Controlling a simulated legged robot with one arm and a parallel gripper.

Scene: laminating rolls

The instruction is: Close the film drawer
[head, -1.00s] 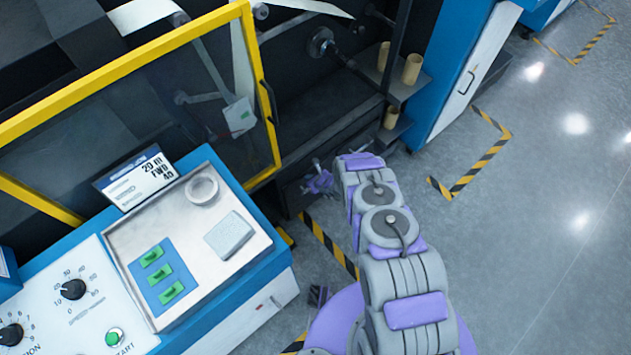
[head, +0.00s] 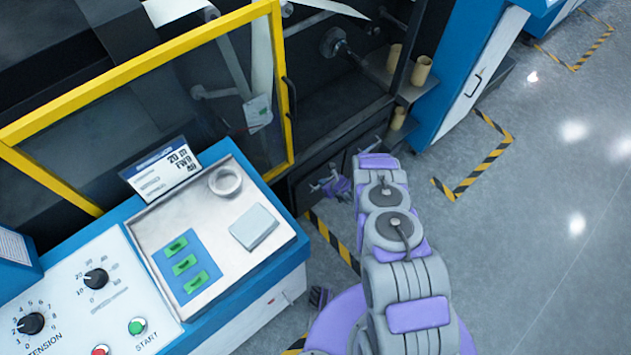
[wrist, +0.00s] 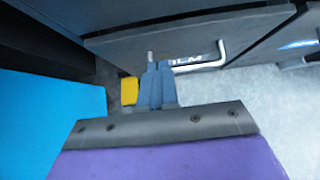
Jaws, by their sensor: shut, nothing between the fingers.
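The film drawer (wrist: 150,42) shows in the wrist view as a dark grey front across the upper middle. Its pale bar handle (wrist: 208,65) and part of a label ending in "LM" are just right of my fingers. My gripper (wrist: 155,68) is shut and empty, with its fingertips in front of the drawer's lower part; I cannot tell if they touch it. In the head view my gripper (head: 337,187) is low beside the machine's dark base, and my arm hides part of the drawer area. How far the drawer stands out is unclear.
A blue-sided control console (head: 275,255) with a tray and switches stands at the left. A yellow-framed guard door (head: 284,90) is above it. Another drawer (wrist: 285,40) with a blue label adjoins on the right. Striped floor tape (head: 330,240) runs below; open floor is on the right.

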